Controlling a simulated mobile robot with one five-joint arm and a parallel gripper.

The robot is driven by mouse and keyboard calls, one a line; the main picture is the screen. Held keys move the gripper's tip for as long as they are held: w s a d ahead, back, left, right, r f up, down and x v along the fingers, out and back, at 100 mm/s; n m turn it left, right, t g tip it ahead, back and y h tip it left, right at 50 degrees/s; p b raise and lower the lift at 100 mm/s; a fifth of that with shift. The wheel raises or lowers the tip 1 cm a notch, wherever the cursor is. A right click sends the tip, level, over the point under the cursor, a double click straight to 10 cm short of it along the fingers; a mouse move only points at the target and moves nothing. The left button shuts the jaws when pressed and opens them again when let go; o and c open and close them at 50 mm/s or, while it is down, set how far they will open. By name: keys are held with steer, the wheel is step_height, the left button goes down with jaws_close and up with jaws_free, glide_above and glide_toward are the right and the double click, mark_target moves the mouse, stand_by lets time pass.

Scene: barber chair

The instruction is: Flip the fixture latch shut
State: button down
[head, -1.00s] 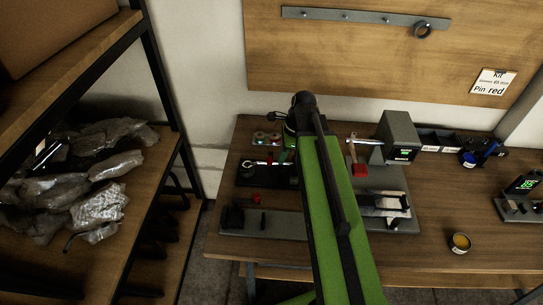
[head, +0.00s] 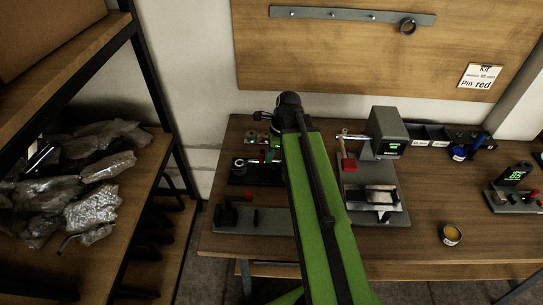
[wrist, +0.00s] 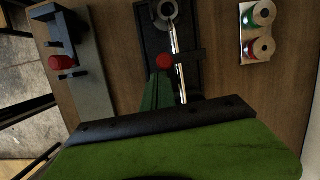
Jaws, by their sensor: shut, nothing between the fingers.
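A black fixture plate (wrist: 150,45) lies on the bench, with a metal ring (wrist: 167,9) and a bright rod (wrist: 180,60) on it. A small red knob (wrist: 164,61) and a dark crossbar (wrist: 188,57) sit at the rod. The plate also shows in the head view (head: 240,174), partly behind my arm. A grey plate (wrist: 88,70) to its left carries black uprights and a red knob (wrist: 61,62). I cannot tell which part is the latch. My gripper (wrist: 159,82) is shut and empty, its dark green fingers over the black plate, close to the red knob; contact is unclear.
Two spools (wrist: 262,30) stand on a pale base right of the black plate. A grey box (head: 386,132), a grey fixture (head: 375,205) and a yellow tin (head: 451,235) are to the right of my arm. A shelf (head: 100,250) with wrapped bags stands left.

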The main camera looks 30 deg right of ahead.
steer(key=shift+s+d, duration=0.1)
steer(key=s+d+r+p, duration=0.4)
steer(key=d+r+p, duration=0.1)
steer(key=r+p, duration=0.4)
steer(key=shift+r+p, duration=0.4)
steer(key=shift+p, duration=0.05)
steer(key=a+f+n+g+h+b, duration=0.1)
steer(key=a+f+n+h+b, duration=0.1)
steer(key=a+n, duration=1.6)
steer(key=shift+w+a+f+n+h+b, duration=0.35)
steer(key=shift+f+n+b, duration=0.7)
steer(key=shift+n, duration=1.55)
